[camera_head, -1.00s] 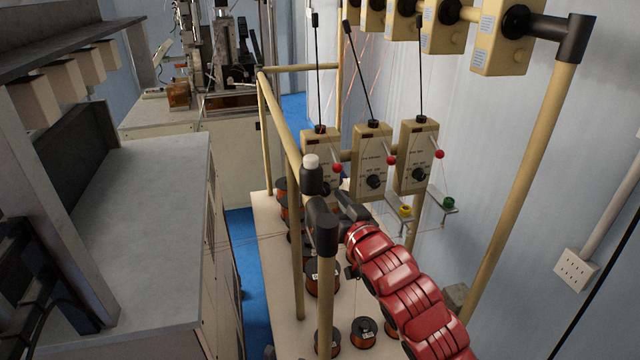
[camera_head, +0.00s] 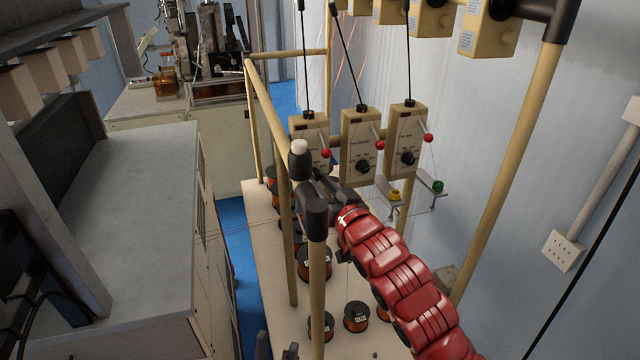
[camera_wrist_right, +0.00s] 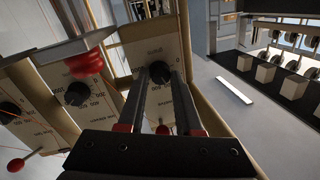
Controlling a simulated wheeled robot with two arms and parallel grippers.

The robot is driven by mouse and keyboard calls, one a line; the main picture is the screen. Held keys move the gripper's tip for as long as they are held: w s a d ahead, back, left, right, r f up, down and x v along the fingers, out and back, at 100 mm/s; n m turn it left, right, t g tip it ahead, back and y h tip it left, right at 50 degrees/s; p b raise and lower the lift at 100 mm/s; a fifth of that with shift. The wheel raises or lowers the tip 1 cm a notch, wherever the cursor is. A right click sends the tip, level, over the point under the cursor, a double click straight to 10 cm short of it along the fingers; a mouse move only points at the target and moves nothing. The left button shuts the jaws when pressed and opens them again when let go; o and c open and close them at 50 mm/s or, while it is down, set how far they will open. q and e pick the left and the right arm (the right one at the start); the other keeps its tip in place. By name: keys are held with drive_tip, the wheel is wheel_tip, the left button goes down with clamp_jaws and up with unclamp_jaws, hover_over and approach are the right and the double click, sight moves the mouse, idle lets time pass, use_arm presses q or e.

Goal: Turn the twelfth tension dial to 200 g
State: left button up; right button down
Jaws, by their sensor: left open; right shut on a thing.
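Three beige tension boxes hang in a row in the head view: a right one (camera_head: 407,135), a middle one (camera_head: 360,140) and a left one (camera_head: 309,132). Each of the right two shows a black dial, on the right box (camera_head: 407,158) and on the middle box (camera_head: 362,167). My right gripper (camera_wrist_right: 168,74) reaches the face of the left box (camera_wrist_right: 150,52), its fingers shut on that box's dial. The fingers hide most of this dial, and its setting cannot be read. My left gripper (camera_head: 277,348) is at the bottom edge, partly cut off, open and empty.
Beige posts (camera_head: 317,290) with black joints stand close to my right arm. Copper wire spools (camera_head: 356,316) stand on the shelf below. Another dial (camera_wrist_right: 77,94) and a red ball (camera_wrist_right: 84,66) are close to my right fingers. A grey cabinet (camera_head: 135,190) stands at left.

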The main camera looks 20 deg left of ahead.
drive_tip(key=n+b, duration=0.3)
drive_tip(key=b, duration=0.2)
drive_tip(key=n+b, duration=0.3)
drive_tip(key=b, duration=0.3)
drive_tip(key=shift+g+h, duration=0.3)
drive_tip(key=shift+h, duration=0.1)
drive_tip(key=shift+r+n, duration=0.1)
drive_tip(key=shift+n, duration=0.5)
drive_tip(key=shift+b, duration=0.35)
drive_tip(key=c, duration=0.6)
unclamp_jaws()
drive_tip(key=shift+s, duration=0.1)
